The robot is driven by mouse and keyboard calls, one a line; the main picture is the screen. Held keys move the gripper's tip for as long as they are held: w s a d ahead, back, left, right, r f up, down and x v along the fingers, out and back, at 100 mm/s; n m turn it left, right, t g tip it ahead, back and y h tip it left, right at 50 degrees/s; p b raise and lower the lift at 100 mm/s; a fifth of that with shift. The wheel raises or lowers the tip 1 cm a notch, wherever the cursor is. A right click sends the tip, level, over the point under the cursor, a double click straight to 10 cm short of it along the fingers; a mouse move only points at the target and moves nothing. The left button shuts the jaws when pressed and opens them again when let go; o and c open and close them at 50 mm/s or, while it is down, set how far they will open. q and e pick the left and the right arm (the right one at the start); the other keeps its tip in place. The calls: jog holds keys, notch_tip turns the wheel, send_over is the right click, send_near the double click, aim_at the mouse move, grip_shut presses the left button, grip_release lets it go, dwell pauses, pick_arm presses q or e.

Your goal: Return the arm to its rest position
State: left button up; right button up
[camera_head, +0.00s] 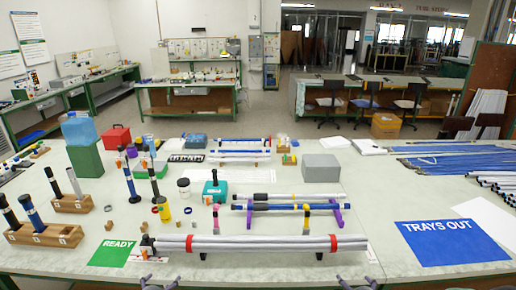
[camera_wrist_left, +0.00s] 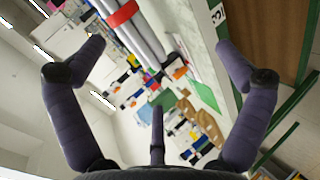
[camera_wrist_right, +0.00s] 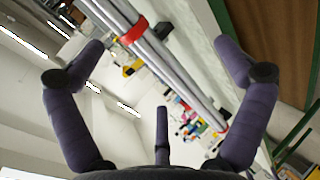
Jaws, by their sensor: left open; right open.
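My left gripper (camera_head: 160,280) shows at the bottom edge of the head view, in front of the table's front edge. In the left wrist view its fingers (camera_wrist_left: 155,65) are spread apart with nothing between them. My right gripper (camera_head: 357,282) is also at the bottom edge, right of the middle. In the right wrist view its fingers (camera_wrist_right: 160,65) are spread and empty. Both grippers are apart from the bundle of grey rods (camera_head: 250,243), which lies along the table front with red bands (camera_head: 188,243) near its ends.
The pale table (camera_head: 240,272) carries a green READY mat (camera_head: 113,253), a blue TRAYS OUT mat (camera_head: 450,241), wooden blocks with upright rods (camera_head: 45,234), a purple-ended rack (camera_head: 250,219) and a grey box (camera_head: 321,168). Blue rods (camera_head: 440,163) lie at the right.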

pick_arm(q)
jog(key=s+d+f+m+g+h, duration=0.3)
jog(key=s+d+f+m+g, duration=0.5)
jog(key=d+f, duration=0.5)
pick_arm(e)
jog(key=s+a+f+m+g+y, duration=0.3)
jog(key=s+a+f+m+g, duration=0.3)
jog(key=s+a+f+m, duration=0.6)
pick_arm(q)
jog(key=s+d+f+m+g, duration=0.1)
jog(key=s+d+f+m, duration=0.2)
jog(key=s, duration=0.6)
jog(key=s+d+f+m+g, duration=0.2)
jog(key=s+d+f+m, duration=0.2)
jog(key=s, duration=0.5)
jog(key=shift+s+d+h, duration=0.15)
jog(key=shift+d+h, duration=0.25)
jog(key=shift+d, duration=0.7)
pick_arm(e)
jog(key=s+a+f+m+g, duration=0.2)
jog(key=s+a+f+m, duration=0.1)
jog(key=s, duration=0.4)
jog(key=s+a+f+m+g, duration=0.3)
jog(key=s+a+f+m, duration=0.1)
jog(key=s+a, duration=0.3)
jog(key=shift+f+y, duration=0.4)
jog(key=shift+f, duration=0.05)
jog(key=shift+s+a, duration=0.1)
